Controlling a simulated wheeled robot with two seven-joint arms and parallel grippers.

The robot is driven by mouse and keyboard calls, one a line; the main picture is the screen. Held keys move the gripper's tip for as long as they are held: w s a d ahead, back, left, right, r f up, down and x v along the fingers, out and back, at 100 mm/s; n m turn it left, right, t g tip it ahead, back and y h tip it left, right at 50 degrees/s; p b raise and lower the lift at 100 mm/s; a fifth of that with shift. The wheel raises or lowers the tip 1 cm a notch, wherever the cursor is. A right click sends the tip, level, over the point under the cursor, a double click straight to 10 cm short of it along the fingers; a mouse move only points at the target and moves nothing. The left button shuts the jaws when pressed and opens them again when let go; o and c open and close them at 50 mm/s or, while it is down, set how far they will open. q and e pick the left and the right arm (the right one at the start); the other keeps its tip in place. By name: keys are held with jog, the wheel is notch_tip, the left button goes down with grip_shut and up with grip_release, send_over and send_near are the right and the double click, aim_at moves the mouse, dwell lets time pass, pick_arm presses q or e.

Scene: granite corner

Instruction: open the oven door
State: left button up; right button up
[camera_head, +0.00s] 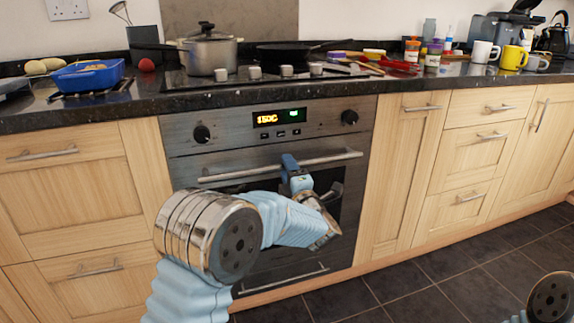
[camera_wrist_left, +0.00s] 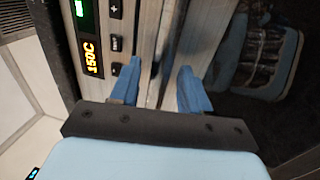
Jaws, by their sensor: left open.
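The oven (camera_head: 270,140) is built in under the counter, and its door is shut. The long metal door handle (camera_head: 235,173) runs across the top of the door. My left gripper (camera_head: 291,165) is at the handle, near its middle, with its blue fingers open. In the left wrist view, the two fingers (camera_wrist_left: 158,82) stand apart, and the handle bar (camera_wrist_left: 168,45) seems to run between them. I cannot tell whether either finger touches it. My left forearm hides part of the door. The right gripper is out of view.
The control panel (camera_head: 281,118) with two knobs is just above the handle. Wooden drawers (camera_head: 75,160) and cabinets (camera_head: 400,165) flank the oven. A pot (camera_head: 208,55) and a pan (camera_head: 285,52) stand on the hob above. Dark tiled floor (camera_head: 440,280) lies clear at the right.

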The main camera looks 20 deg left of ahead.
pick_arm(q)
jog(key=shift+x, duration=0.85)
grip_shut()
